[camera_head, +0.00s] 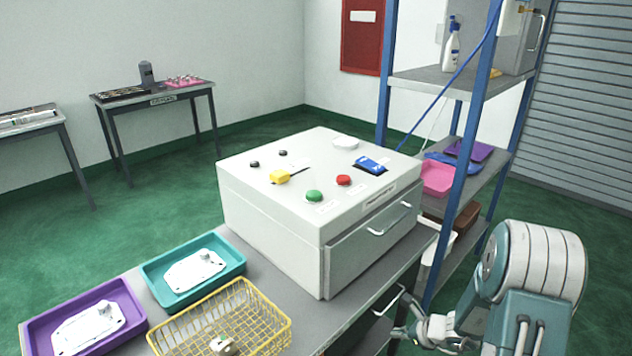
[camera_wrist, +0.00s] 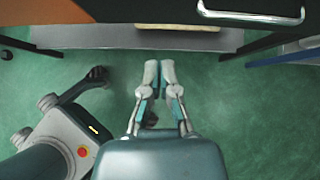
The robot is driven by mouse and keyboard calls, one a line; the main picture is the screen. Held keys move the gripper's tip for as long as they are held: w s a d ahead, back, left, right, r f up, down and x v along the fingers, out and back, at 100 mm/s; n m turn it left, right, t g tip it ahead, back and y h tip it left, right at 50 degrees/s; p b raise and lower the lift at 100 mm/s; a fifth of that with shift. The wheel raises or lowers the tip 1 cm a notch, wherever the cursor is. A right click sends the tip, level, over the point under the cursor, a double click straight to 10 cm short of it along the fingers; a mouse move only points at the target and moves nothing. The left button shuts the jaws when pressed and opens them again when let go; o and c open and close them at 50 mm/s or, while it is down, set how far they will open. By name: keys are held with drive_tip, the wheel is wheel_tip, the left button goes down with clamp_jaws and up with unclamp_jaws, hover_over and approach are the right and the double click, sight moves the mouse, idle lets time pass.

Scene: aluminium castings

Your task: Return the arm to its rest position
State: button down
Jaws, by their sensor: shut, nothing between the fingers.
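My arm and gripper (camera_head: 408,318) show at the lower right in the head view, low beside the front of the workbench (camera_head: 385,285). The gripper is partly cut off from clear view there by its small size. In the wrist view my gripper (camera_wrist: 159,72) points away over the green floor. Its two fingers are together with nothing between them. The fingertips are apart from the bench. Part of my own body (camera_wrist: 55,145) shows at the lower left of the wrist view.
A white control box (camera_head: 270,225) with buttons stands on the bench. A purple tray (camera_head: 40,325), a teal tray (camera_head: 150,270) and a yellow wire basket (camera_head: 275,318) are left of it. A blue-post shelf (camera_head: 468,160) stands behind.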

drive_tip(key=s+a+r+n+g, duration=0.1)
drive_tip(key=s+a+r+n, duration=0.3)
drive_tip(key=r, duration=0.3)
drive_tip(key=s+a+r+n+g, duration=0.1)
drive_tip(key=s+a+r+n, duration=0.15)
drive_tip(key=r+n, duration=0.4)
drive_tip(key=s+a+r+n+g, duration=0.1)
drive_tip(key=s+a+r+n, duration=0.1)
drive_tip(key=a+r+n, duration=0.35)
drive_tip(key=s+d+r+n+t+h, duration=0.2)
drive_tip(key=s+r+n+h, duration=0.4)
drive_tip(key=s+r+n, duration=0.4)
drive_tip(key=s+r, duration=0.2)
drive_tip(key=s, duration=0.4)
drive_tip(key=shift+n, duration=0.4)
